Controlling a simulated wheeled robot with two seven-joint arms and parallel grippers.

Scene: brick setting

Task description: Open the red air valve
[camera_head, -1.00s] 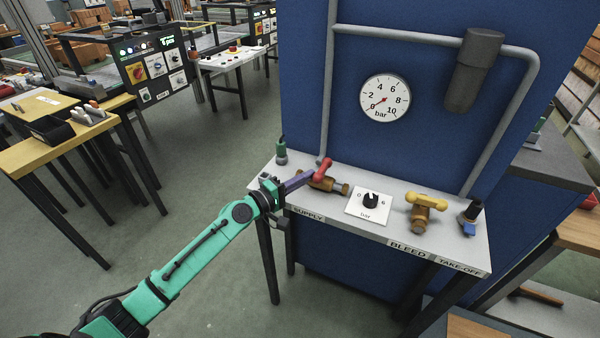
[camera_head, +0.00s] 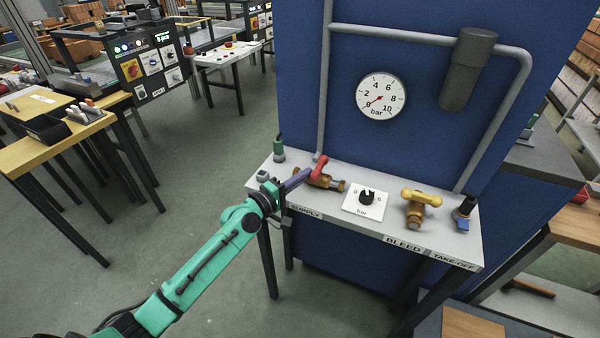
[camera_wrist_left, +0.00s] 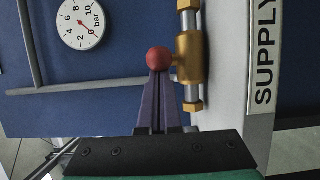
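The red air valve has a brass body (camera_head: 334,184) and a red lever (camera_head: 319,170), at the left of the panel shelf above the SUPPLY label. In the left wrist view the lever's round red end (camera_wrist_left: 159,58) stands beside the brass body (camera_wrist_left: 189,58). My left gripper (camera_head: 308,172) has purple fingers that reach the lever from the left. My right gripper is not in view.
The gauge (camera_head: 380,97) needle points near 0. A regulator knob (camera_head: 367,195), a yellow bleed valve (camera_head: 416,208) and a take-off coupling (camera_head: 465,210) stand further right on the shelf (camera_head: 345,228). A grey pipe (camera_head: 325,90) rises behind the red valve. Floor at the left is open.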

